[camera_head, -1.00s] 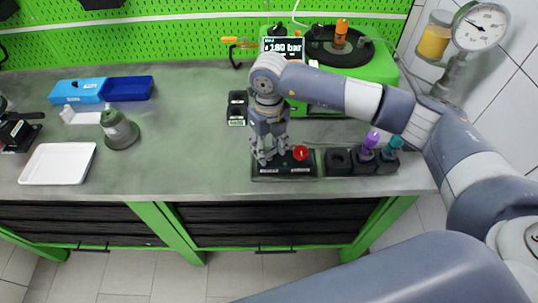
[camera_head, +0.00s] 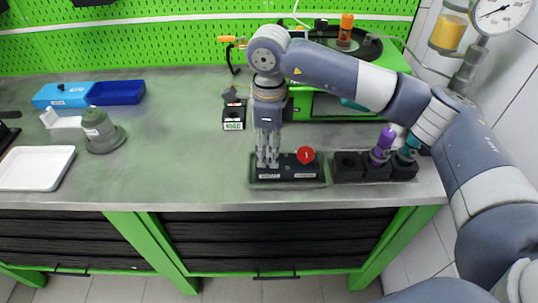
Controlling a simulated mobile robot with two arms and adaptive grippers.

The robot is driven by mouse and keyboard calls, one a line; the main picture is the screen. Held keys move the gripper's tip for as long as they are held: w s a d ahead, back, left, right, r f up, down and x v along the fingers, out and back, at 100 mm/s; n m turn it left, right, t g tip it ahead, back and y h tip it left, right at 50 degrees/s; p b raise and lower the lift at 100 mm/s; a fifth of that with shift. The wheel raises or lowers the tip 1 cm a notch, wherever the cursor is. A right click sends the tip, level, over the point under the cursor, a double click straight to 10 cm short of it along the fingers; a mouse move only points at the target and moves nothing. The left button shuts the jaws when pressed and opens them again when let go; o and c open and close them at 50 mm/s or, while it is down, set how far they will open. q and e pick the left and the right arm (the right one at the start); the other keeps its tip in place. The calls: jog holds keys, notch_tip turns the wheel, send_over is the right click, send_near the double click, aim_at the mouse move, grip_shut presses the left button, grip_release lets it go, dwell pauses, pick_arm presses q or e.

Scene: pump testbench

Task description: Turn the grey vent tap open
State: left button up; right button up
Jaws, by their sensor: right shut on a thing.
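A black valve block (camera_head: 318,175) with two white labels stands near the front edge of the bench. A red knob (camera_head: 306,155) sits on its right half and is clear of the gripper. My right gripper (camera_head: 267,160) points down onto the block's left half, above the left label. Its fingers are shut at the spot left of the red knob. The grey vent tap is hidden between the fingers, so its angle cannot be seen. My left gripper is not in view.
Black holders (camera_head: 363,167) with a purple-topped piece (camera_head: 383,145) and a teal-topped piece (camera_head: 408,150) stand right of the block. A green machine (camera_head: 390,58) is behind my right arm. A white tray (camera_head: 35,168) and grey-green flask (camera_head: 101,132) are left.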

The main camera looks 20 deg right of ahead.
jog(key=shift+n+b, duration=0.55)
jog(key=shift+n, duration=0.15)
jog(key=o, duration=1.1)
jog(key=shift+c, duration=0.2)
notch_tip(320, 180, up, 12)
